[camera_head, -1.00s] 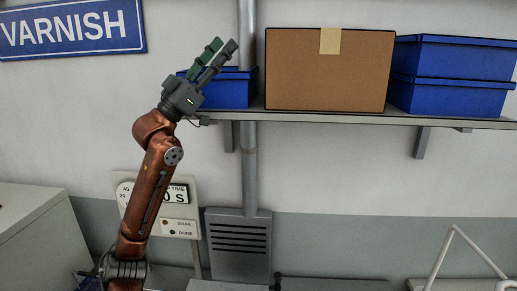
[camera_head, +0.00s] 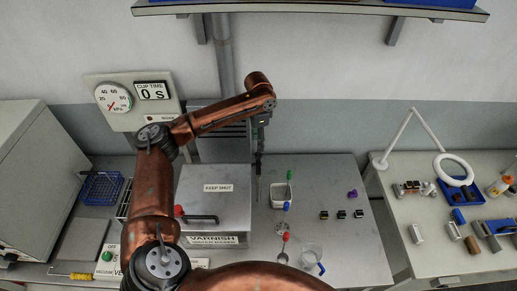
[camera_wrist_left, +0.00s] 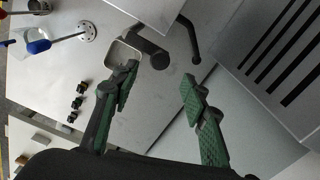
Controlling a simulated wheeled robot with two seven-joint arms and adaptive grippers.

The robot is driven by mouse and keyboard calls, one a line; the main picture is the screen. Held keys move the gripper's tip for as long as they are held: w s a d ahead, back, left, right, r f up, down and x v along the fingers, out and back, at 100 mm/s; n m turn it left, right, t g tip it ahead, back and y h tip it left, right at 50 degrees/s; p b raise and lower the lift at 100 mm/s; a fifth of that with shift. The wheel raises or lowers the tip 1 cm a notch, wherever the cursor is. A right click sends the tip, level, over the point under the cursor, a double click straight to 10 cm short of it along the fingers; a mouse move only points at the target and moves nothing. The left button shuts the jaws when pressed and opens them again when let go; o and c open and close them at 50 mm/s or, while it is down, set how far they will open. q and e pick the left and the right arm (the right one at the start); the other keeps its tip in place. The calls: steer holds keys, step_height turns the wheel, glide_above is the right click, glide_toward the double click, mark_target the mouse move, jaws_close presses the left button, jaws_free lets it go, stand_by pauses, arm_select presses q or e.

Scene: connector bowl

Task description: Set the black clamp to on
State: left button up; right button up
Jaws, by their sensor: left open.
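My left gripper (camera_head: 259,160) points down over the back of the bench, beside the right edge of the grey box marked KEEP SHUT. In the left wrist view its green-padded fingers (camera_wrist_left: 159,82) are open and apart, with nothing between them. A black fitting with a bent arm (camera_wrist_left: 150,50), which looks like the black clamp, shows just beyond the fingertips beside the box. The gripper appears apart from it. In the head view my gripper and arm largely cover that spot. I cannot tell the clamp's setting. My right gripper is not in view.
A white tray (camera_head: 281,194) stands close to the gripper. The box (camera_head: 214,186) has a black handle bar. Small black connectors (camera_head: 341,214) lie to the right. A vented wall panel (camera_wrist_left: 275,60) is close behind.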

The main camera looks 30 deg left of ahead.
mark_target(258, 154)
arm_select(q)
step_height(258, 154, down, 7)
steer(key=shift+f+p, duration=0.2)
steer(key=shift+p, duration=0.25)
steer(key=shift+c, duration=0.5)
jaws_close()
